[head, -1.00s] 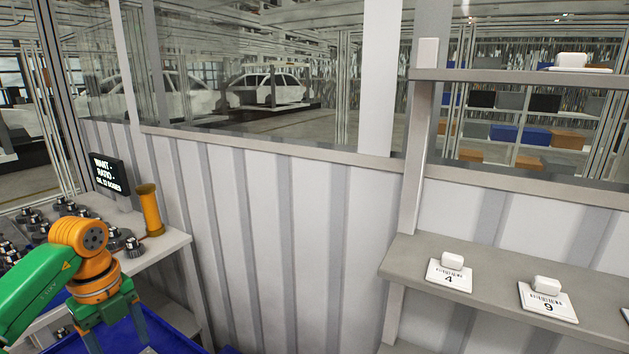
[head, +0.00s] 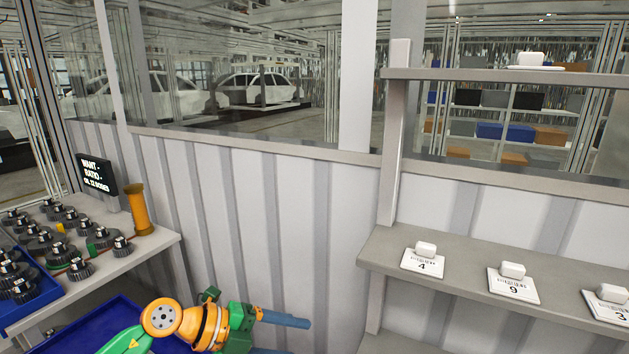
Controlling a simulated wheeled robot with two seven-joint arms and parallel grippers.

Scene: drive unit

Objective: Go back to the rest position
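My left gripper (head: 292,337) is at the bottom middle of the head view, on a green and orange arm that comes in from the lower left. It points to the right. Its two blue-grey fingers are apart, with nothing seen between them; the lower finger is partly cut off by the frame's bottom edge. It is in front of the white corrugated wall, between the table and the shelf. My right gripper is not in view.
At left, a table (head: 130,258) bears several dark geared parts, a black sign (head: 97,173) and an orange cylinder (head: 139,210). A blue bin (head: 95,325) is below. At right, a grey shelf (head: 460,270) holds numbered white cards with small white blocks. Windows are behind.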

